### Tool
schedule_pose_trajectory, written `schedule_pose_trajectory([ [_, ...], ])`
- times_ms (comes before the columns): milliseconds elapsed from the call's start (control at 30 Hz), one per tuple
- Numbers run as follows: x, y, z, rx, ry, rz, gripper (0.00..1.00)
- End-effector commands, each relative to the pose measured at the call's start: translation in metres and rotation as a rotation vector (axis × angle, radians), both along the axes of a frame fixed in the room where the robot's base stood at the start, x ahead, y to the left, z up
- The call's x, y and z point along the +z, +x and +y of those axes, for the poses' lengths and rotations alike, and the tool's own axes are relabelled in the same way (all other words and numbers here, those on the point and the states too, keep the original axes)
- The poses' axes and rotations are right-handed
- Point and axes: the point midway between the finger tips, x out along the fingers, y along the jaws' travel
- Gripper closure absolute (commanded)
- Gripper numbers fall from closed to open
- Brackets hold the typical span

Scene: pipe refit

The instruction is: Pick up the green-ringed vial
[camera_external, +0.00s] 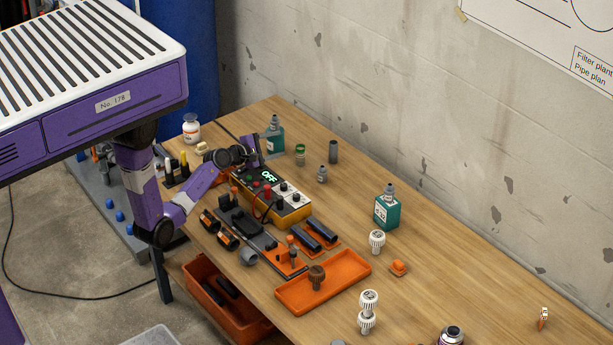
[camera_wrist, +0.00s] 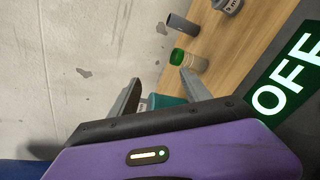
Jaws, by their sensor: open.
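The green-ringed vial (camera_external: 300,154) stands upright on the wooden table, to the right of my gripper (camera_external: 256,156) in the external view. In the wrist view the vial (camera_wrist: 188,60) has a green band at one end and a pale body, and lies just beyond the right fingertip. My gripper (camera_wrist: 160,78) is open, with nothing held between its fingers. The fingertips are mostly hidden in the external view.
A teal bottle (camera_external: 275,138) stands close by my gripper; part of it (camera_wrist: 166,102) shows between the fingers. The OFF-display box (camera_external: 290,215) is in front. The wall is behind.

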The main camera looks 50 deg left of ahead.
Motion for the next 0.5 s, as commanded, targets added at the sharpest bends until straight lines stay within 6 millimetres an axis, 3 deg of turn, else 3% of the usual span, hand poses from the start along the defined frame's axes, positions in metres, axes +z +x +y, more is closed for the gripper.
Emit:
schedule_pose_trajectory([
  [100, -0.015, 0.017, 0.014, -0.034, -0.277, 0.109, 0.44],
  [300, -0.023, 0.026, 0.015, -0.094, -0.676, 0.261, 0.44],
  [500, -0.019, 0.027, 0.009, -0.136, -0.885, 0.342, 0.44],
])
